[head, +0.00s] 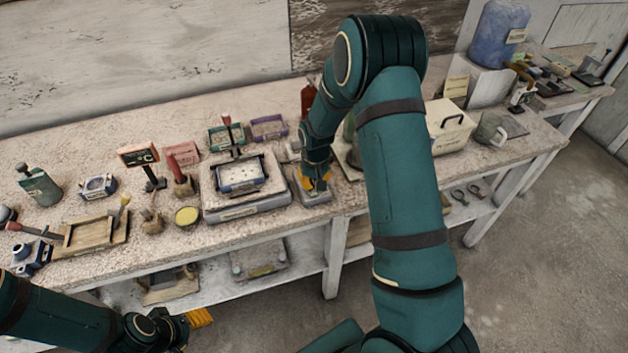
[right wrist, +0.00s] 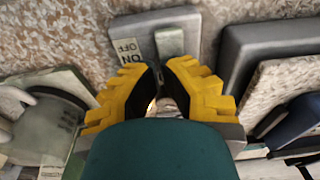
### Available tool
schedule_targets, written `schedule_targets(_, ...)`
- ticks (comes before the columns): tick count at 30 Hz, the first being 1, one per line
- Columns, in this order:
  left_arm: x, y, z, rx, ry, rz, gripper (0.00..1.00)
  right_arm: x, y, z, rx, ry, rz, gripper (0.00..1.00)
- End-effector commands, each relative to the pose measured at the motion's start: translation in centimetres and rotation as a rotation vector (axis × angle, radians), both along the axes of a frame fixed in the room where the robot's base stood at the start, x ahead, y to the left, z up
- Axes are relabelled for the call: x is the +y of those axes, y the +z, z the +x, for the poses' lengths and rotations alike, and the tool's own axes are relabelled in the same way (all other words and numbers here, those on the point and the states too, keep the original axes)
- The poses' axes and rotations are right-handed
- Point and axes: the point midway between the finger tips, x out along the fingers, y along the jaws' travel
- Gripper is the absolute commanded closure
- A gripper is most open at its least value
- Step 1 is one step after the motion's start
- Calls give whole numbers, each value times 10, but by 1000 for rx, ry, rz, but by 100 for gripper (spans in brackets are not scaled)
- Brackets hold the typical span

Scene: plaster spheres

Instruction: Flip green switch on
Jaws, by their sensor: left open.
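A grey switch box (head: 318,197) sits on the bench, right of the large tray. In the right wrist view, its plate (right wrist: 147,47) has an upside-down ON/OFF label and a grey-green raised part (right wrist: 170,42). My right gripper (head: 316,182) is over this box. In the right wrist view, its yellow fingers (right wrist: 161,78) point at the box with their tips close together. A narrow gap shows between them; I cannot tell whether they hold or touch anything. The box's near part is hidden by the fingers. My left gripper (head: 200,317) is open, low in front of the bench.
A grey tray with a framed panel (head: 245,204) stands close left of the box. A white lidded box (head: 450,127) and a grey mug (head: 490,130) are to the right. Tools and small signs crowd the left. My right arm hides part of the bench.

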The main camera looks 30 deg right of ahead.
Motion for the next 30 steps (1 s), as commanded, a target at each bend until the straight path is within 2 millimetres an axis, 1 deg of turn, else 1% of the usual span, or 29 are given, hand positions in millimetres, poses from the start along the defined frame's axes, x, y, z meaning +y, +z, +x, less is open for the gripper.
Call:
schedule_targets(12, 0, 5, 0, 0, 0, 0, 43, 3, 5, -15, 6, -1, 1, 100)
schedule_targets(24, 0, 5, 2, -4, 3, 1, 43, 3, 6, -15, 4, -1, 0, 100)
schedule_targets(26, 0, 9, 2, -4, 4, 0, 43, 3, 11, -14, 3, -1, 1, 100)
schedule_targets(30, 1, 24, 2, -6, 4, -1, 43, 1, 32, -12, 1, 0, 0, 100)
